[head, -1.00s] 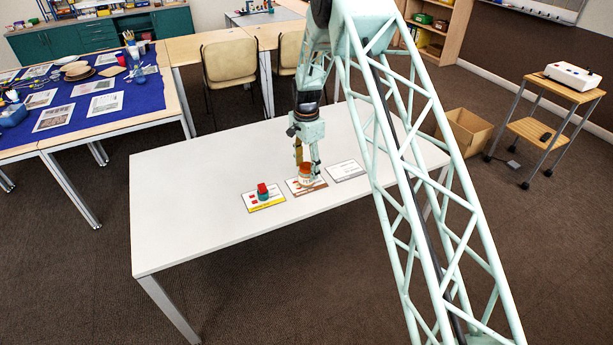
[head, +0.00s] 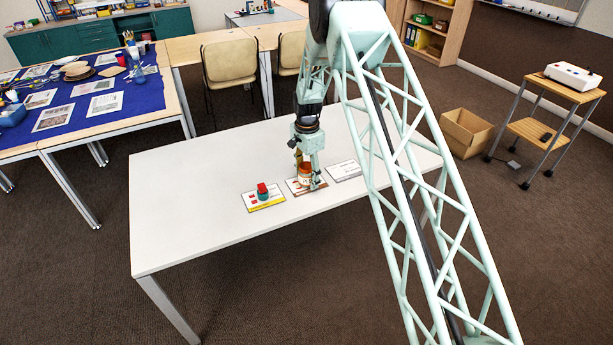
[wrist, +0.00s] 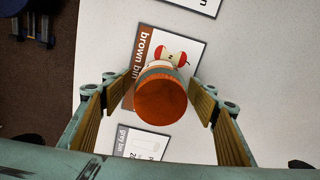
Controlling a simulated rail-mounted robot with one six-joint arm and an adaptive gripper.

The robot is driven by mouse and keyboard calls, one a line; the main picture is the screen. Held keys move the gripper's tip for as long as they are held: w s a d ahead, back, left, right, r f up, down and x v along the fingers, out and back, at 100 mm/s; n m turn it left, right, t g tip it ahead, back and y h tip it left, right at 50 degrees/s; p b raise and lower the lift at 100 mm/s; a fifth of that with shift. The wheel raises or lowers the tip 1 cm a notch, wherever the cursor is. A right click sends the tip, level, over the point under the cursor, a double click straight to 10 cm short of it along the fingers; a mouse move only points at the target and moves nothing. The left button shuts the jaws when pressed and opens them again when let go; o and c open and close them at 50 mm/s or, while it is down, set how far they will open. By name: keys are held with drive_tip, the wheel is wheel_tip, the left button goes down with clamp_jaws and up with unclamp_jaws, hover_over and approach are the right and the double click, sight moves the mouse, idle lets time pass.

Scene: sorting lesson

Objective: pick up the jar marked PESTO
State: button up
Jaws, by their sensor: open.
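A small jar with an orange-brown lid (head: 305,168) stands upright on a card on the white table (head: 200,220) in the head view. My gripper (head: 307,180) is lowered around the jar. In the wrist view its open fingers (wrist: 160,112) stand on both sides of the jar, with a gap on each side.
Another card (head: 345,171) lies to the right; the wrist view shows a "grey bin" card (wrist: 128,145). The table's left part is clear.

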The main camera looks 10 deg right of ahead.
idle(0.6)
drive_tip(key=c, duration=1)
